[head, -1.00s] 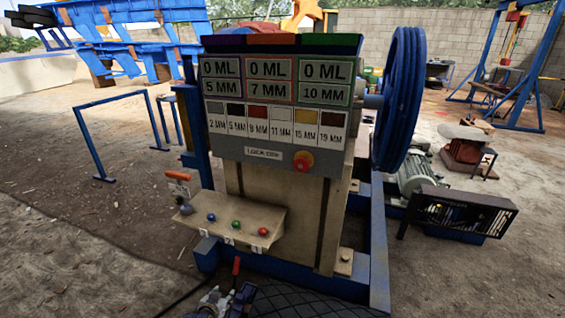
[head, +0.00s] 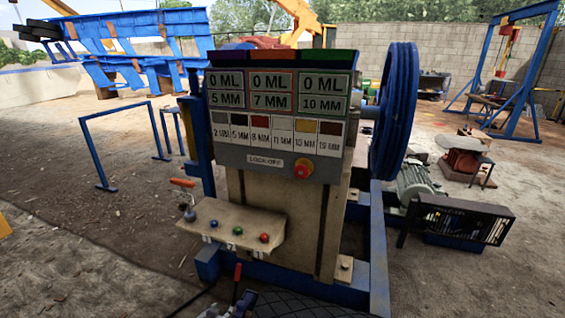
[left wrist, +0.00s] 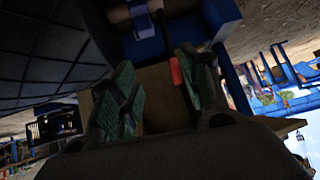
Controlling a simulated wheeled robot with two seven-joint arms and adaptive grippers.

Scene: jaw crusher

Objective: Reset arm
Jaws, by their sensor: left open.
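The jaw crusher (head: 285,215) stands upright in the middle of the head view. Its sign panel shows three 0 ML readouts. A lever with an orange handle (head: 182,183) stands at the left end of its small shelf (head: 245,222), beside blue, green and red buttons. A red-tipped stick (head: 237,271) rises below the shelf. My left gripper (head: 232,308) is at the bottom edge, mostly cut off. In the left wrist view the left gripper (left wrist: 155,88) has its green-padded fingers apart. A red piece (left wrist: 176,71) shows by the right finger; contact is unclear. My right gripper is out of view.
A blue flywheel (head: 396,110), motor (head: 413,180) and black guard (head: 458,218) are on the right. A blue rail frame (head: 110,140) stands left. The dirt ground at left is mostly clear.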

